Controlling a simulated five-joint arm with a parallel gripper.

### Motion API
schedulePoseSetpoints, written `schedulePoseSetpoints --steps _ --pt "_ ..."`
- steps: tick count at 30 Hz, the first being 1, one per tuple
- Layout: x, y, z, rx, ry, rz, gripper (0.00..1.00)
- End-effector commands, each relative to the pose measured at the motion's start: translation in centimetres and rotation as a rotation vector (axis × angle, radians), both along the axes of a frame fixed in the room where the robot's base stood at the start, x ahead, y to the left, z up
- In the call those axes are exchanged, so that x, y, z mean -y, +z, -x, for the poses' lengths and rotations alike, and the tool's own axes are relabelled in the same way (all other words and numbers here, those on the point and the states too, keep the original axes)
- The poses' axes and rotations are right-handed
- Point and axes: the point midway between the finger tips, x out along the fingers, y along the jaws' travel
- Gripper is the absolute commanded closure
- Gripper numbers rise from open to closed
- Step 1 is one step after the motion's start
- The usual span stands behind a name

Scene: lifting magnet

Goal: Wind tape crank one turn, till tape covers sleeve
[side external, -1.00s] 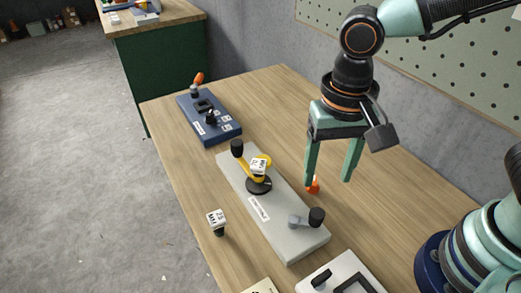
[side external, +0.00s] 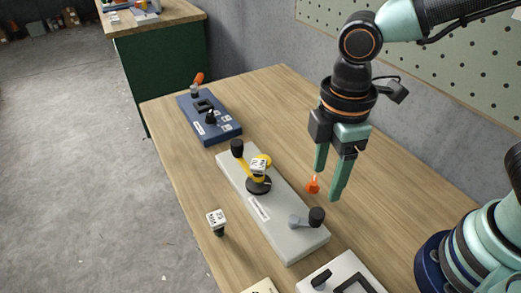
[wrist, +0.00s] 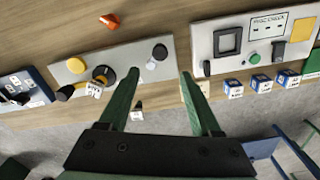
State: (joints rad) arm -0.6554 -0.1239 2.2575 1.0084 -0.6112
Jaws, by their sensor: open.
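A long light-grey board (side external: 282,218) lies on the wooden bench; it also shows in the wrist view (wrist: 127,62). At its near end is a crank with a grey arm and black knob (side external: 316,217), which in the wrist view (wrist: 158,53) lies near the gap between my fingertips. Farther along are a black disc (side external: 258,185), a yellow arm, a white labelled block (side external: 259,163) and a black knob (side external: 237,147). I cannot tell which part is the tape or sleeve. My gripper (side external: 328,182) is open and empty, above the bench beside the board.
A small orange-red object (side external: 313,185) stands beside the board, close to my fingers in the picture. A blue fixture (side external: 205,120) lies at the far end. A white-topped block (side external: 217,219) stands left. A white panel (side external: 343,275) is near. The bench right of the board is mostly clear.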

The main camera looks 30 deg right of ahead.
Motion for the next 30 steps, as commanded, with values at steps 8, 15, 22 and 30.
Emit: schedulePoseSetpoints --steps 8,15,22,30 --pt "0.1 -4.6 0.2 -0.007 -0.002 0.005 0.35" --pt "0.1 -8.7 0.1 -0.004 -0.003 0.004 0.35" --pt "0.0 -10.9 0.0 -0.002 -0.004 0.002 0.35" --pt "0.0 -11.6 0.0 0.000 -0.004 0.000 0.35"
